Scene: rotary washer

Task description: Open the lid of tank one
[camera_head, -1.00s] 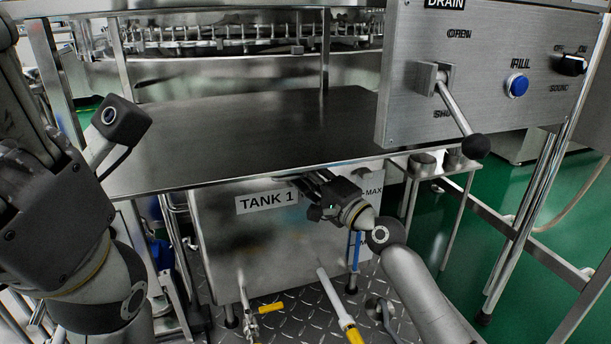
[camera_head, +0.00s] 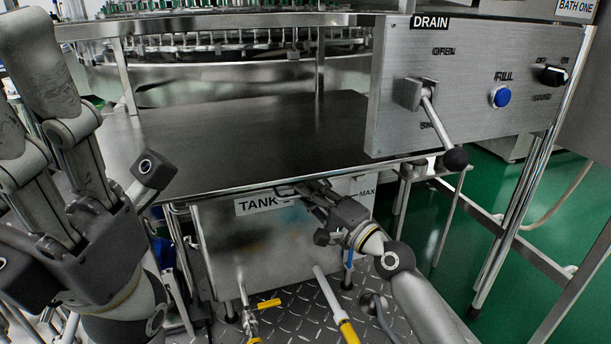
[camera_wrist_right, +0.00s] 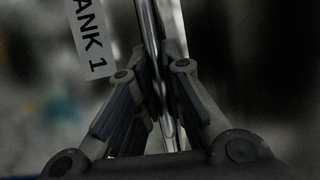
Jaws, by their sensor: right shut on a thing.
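Tank one (camera_head: 270,250) is a metal box with a "TANK 1" label (camera_head: 255,204), under a dark flat top (camera_head: 240,140). My right gripper (camera_head: 308,192) is at the tank's upper front, just below the top's front edge, and partly covers the label. In the right wrist view, its fingers (camera_wrist_right: 158,95) are shut on a shiny metal bar (camera_wrist_right: 150,30), which looks like the lid's handle. The lid's edge is hard to make out. My left gripper (camera_head: 35,105) is raised at the far left, partly cut off, away from the tank; its opening is unclear.
A control panel (camera_head: 470,85) with a drain lever (camera_head: 445,130) and a blue button (camera_head: 501,96) stands at the right, above and beyond my right arm. Yellow-handled pipes (camera_head: 335,308) rise in front of the tank. Metal rails and legs stand at the right.

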